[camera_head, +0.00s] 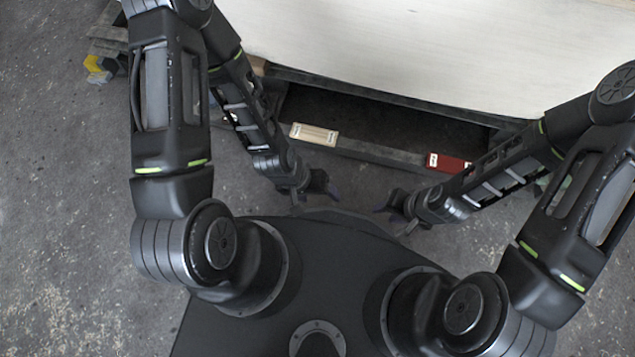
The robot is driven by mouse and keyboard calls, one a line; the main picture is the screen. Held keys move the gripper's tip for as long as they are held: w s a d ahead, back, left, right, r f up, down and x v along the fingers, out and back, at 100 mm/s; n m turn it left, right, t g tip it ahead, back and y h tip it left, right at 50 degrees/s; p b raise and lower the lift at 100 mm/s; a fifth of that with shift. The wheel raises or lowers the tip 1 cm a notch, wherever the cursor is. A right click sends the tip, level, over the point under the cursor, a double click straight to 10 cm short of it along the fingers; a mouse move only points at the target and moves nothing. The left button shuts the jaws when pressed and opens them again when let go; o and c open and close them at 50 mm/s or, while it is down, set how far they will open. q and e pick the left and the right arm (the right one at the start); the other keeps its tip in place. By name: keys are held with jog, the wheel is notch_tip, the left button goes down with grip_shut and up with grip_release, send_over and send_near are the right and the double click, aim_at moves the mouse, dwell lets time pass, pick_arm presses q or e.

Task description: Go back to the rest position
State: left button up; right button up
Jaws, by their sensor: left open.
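My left gripper (316,199) is in the middle of the view, just beyond the front edge of my own base. Its two dark fingers are spread, with nothing visible between them. My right gripper (391,219) faces it from the right, a short gap away. Its fingers also look apart and empty. Both arms are bent, with the forearms angled inward and the two grippers apart from each other. Neither gripper touches the pale tabletop (400,50) or anything else that I can see.
Under the tabletop is a dark frame with a lower beam (375,150). A cream block (314,134) and a red block (447,162) are on that beam. A dark stand with a yellow part (97,66) is at upper left. The grey floor (60,220) at left is clear.

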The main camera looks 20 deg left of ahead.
pick_arm(q)
jog(key=shift+w, duration=0.1)
notch_tip(320, 180, up, 29)
jog(key=s+d+p, duration=0.1)
jog(key=p, duration=2.7)
jog(key=shift+s+d+p, duration=0.35)
jog(key=shift+p, duration=0.05)
pick_arm(e)
notch_tip(320, 180, up, 29)
jog(key=s+a, duration=0.1)
jog(key=shift+s+a+f, duration=0.15)
jog(key=shift+s+a, duration=0.25)
pick_arm(q)
jog(key=shift+f, duration=0.15)
